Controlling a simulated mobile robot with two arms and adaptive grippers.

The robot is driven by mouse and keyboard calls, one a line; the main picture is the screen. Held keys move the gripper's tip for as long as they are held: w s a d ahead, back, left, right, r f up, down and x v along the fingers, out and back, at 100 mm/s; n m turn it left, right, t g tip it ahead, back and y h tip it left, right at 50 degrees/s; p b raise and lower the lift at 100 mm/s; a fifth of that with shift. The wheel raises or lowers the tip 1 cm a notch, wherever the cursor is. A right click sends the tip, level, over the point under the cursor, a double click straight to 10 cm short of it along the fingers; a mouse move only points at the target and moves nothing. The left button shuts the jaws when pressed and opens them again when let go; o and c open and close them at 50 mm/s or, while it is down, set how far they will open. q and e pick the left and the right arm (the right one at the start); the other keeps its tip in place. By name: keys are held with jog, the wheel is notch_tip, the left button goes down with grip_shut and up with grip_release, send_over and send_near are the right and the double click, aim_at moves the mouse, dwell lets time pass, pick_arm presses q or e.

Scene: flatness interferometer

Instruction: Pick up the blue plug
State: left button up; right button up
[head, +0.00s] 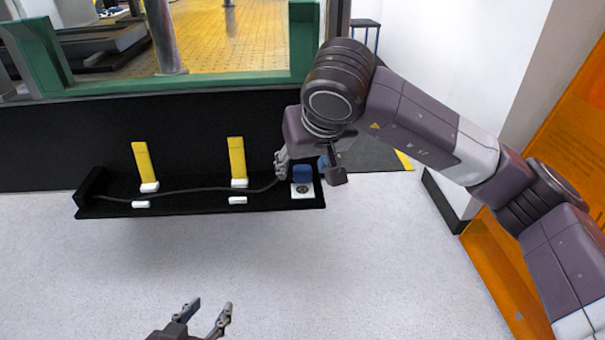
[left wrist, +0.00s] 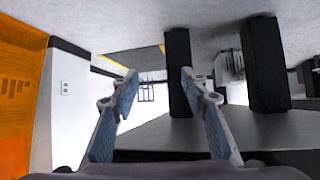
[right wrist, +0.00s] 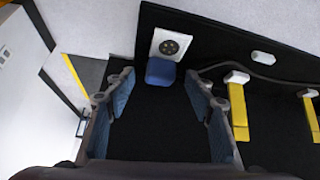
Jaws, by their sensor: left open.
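The blue plug (head: 302,172) is a small block at the right end of the black shelf, beside a white socket plate (head: 303,190). A dark cable (head: 200,190) runs along the shelf towards it; where they meet is hidden. My right gripper (head: 303,164) is over that end of the shelf, with a finger on either side of the plug in the picture. In the right wrist view the fingers are open and the blue plug (right wrist: 160,71) shows between and just beyond the tips; no contact is visible. My left gripper (head: 209,304) is open and empty, low in the head view.
The black shelf (head: 185,207) carries two upright yellow pieces (head: 144,164) (head: 237,158) with white blocks at their feet. A green-framed window (head: 180,80) is above. An orange panel (head: 500,262) stands at the right. The floor before the shelf is clear.

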aim_at(304, 170)
jog(key=c, duration=1.2)
jog(key=shift+r, duration=0.1)
grip_shut()
jog(key=shift+r, duration=0.35)
pick_arm(q)
jog(key=s+a+f+g+y+p, duration=0.1)
jog(key=s+a+f+g, duration=0.3)
jog(key=s, duration=0.8)
notch_tip(304, 170, down, 3)
jog(key=shift+f+g+y+p, duration=0.15)
jog(key=shift+g+y+p, duration=0.15)
jog(key=shift+g+p, duration=0.7)
pick_arm(e)
notch_tip(304, 170, up, 9)
